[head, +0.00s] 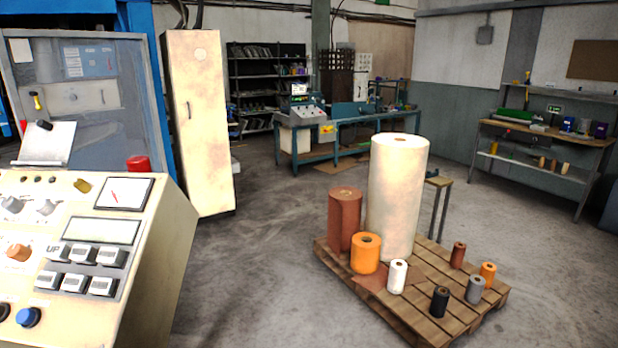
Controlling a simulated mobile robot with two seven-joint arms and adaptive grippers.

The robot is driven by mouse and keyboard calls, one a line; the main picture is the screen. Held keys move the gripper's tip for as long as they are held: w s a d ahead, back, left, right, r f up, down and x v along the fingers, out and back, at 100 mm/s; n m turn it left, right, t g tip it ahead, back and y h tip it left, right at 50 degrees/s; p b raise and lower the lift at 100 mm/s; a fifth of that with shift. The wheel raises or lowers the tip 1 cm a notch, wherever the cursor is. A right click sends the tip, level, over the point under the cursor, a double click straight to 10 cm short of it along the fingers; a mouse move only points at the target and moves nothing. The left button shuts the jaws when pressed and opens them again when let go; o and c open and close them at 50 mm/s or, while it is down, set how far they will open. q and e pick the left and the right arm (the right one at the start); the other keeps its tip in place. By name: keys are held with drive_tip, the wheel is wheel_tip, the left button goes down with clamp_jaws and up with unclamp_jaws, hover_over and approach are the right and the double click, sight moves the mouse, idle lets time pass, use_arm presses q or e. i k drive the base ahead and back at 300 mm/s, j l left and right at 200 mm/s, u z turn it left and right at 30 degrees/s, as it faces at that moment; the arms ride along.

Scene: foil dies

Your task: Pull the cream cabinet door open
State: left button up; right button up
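The cream cabinet (200,125) stands upright left of centre, some way off across the floor. It is tall and narrow, with stained cream paint. Its door (205,155) looks shut and has a small dark upright handle (189,110) near its left edge. A pale round mark is near the door's top. Neither of my grippers is in the head view.
A cream control console (160,262) fills the lower left, in front of a blue-framed machine (95,80). A wooden pallet (440,335) with several rolls stands right of centre. Grey floor (260,240) between console and pallet is clear. Benches (540,135) line the back and right.

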sight(196, 55)
drive_tip(key=i+u, duration=0.1)
drive_tip(key=u, duration=0.3)
drive_tip(key=l+u, duration=0.1)
drive_tip(key=u, duration=0.3)
drive_tip(key=i+l+u, duration=0.1)
drive_tip(key=u, duration=0.35)
drive_tip(key=l+u, duration=0.1)
drive_tip(key=u, duration=0.3)
drive_tip(key=l+u, duration=0.15)
drive_tip(key=u, duration=0.25)
drive_tip(key=i+l+u, duration=0.1)
drive_tip(key=l+u, duration=0.2)
drive_tip(key=l, duration=0.15)
drive_tip(key=l+u, duration=0.5)
drive_tip(key=l, duration=0.8)
drive_tip(key=l+u, duration=0.25)
drive_tip(key=l, duration=0.8)
drive_tip(key=l+u, duration=0.15)
drive_tip(key=l, duration=0.3)
drive_tip(key=k+l+u, duration=0.15)
drive_tip(key=l, duration=0.3)
drive_tip(key=l+u, duration=0.4)
drive_tip(key=l, duration=0.6)
drive_tip(key=i, duration=0.05)
